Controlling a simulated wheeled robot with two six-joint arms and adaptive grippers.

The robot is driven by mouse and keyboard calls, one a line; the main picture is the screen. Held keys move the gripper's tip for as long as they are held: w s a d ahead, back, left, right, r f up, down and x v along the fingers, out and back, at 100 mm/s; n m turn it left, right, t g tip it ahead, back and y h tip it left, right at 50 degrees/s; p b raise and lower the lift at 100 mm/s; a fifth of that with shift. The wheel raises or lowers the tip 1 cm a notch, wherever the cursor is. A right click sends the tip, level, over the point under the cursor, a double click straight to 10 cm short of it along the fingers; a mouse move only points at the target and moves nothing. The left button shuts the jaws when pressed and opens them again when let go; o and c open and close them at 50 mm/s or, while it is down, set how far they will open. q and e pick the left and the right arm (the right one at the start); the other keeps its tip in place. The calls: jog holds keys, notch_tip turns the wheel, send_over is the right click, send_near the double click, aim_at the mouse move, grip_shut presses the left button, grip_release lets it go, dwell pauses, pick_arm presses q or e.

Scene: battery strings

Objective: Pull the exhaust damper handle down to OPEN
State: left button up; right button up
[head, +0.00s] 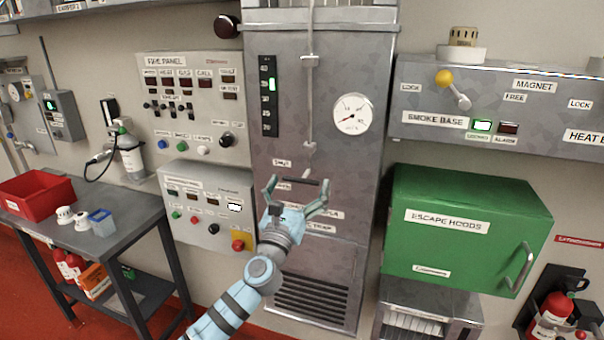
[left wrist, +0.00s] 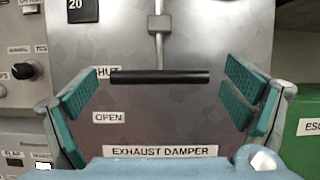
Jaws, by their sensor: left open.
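The exhaust damper handle (left wrist: 160,77) is a black horizontal bar on a vertical metal rod, level with the SHUT label (left wrist: 108,72) in the left wrist view. The OPEN label (left wrist: 108,117) is below it, and the EXHAUST DAMPER label (left wrist: 160,151) is lower still. In the head view the handle (head: 306,181) shows on the grey metal cabinet. My left gripper (head: 299,188) is open in front of the cabinet, with its fingers to either side of the bar. In the left wrist view the fingers (left wrist: 160,103) stand wide apart, and I see no contact with the bar. My right gripper is not in view.
A round gauge (head: 351,114) is on the cabinet above. The fire panel (head: 192,107) and a lower button panel (head: 209,208) are to the left. A green escape hoods box (head: 465,250) juts out at right. A table (head: 110,232) with a red bin (head: 35,195) stands far left.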

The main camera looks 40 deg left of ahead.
pick_arm(q)
jog(key=shift+x, duration=1)
jog(key=shift+s, duration=0.1)
jog(key=c, duration=1.7)
notch_tip(320, 180, down, 8)
jog(key=b, duration=0.6)
jog(key=shift+b, duration=0.3)
